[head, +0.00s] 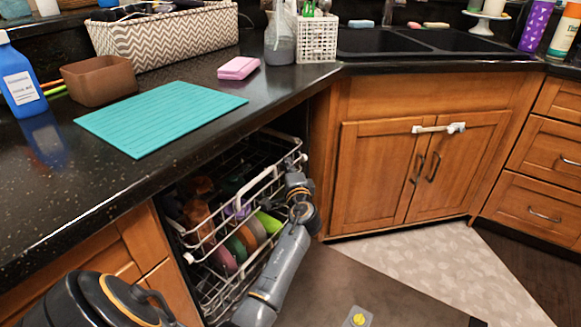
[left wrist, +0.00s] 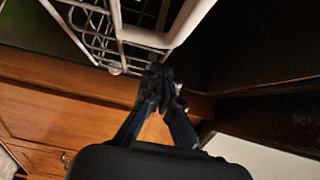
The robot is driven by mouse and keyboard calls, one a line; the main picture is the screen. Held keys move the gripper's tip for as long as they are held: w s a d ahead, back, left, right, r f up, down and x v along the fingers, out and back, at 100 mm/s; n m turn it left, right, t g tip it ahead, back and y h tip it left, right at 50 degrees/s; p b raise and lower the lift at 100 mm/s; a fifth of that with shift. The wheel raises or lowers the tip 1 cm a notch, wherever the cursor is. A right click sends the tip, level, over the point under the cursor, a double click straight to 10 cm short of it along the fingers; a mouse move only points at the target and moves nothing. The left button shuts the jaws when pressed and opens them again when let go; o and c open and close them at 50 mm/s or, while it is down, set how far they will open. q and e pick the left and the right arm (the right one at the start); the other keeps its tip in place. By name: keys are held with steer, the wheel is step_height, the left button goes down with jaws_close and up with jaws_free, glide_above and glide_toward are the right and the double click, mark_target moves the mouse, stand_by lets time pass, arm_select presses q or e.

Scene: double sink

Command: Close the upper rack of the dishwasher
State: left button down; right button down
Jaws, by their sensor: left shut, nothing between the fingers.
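The dishwasher's upper rack (head: 274,172) is a white wire basket, pulled partly out from under the dark counter. Its near corner and rim also show in the left wrist view (left wrist: 150,38). Coloured dishes (head: 246,238) show below and behind its wires. My left gripper (head: 294,170) is at the rack's front right corner, its fingertips largely hidden in the head view. In the left wrist view the fingers (left wrist: 158,76) are shut and empty, just by the rack's edge; I cannot tell whether they touch it. My right gripper is not in view.
The open dishwasher door (head: 395,290) lies low in front, with a yellow tablet (head: 358,319) on it. Wooden cabinets (head: 375,170) stand to the right of the rack. The counter above holds a teal mat (head: 160,117) and a brown box (head: 98,82).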

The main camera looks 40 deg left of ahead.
mark_target(277, 164)
arm_select(q)
steer(key=a, duration=0.4)
steer(key=shift+s+a, duration=0.25)
steer(key=shift+s, duration=0.05)
steer(key=shift+a+r, duration=0.1)
steer(key=shift+a, duration=0.3)
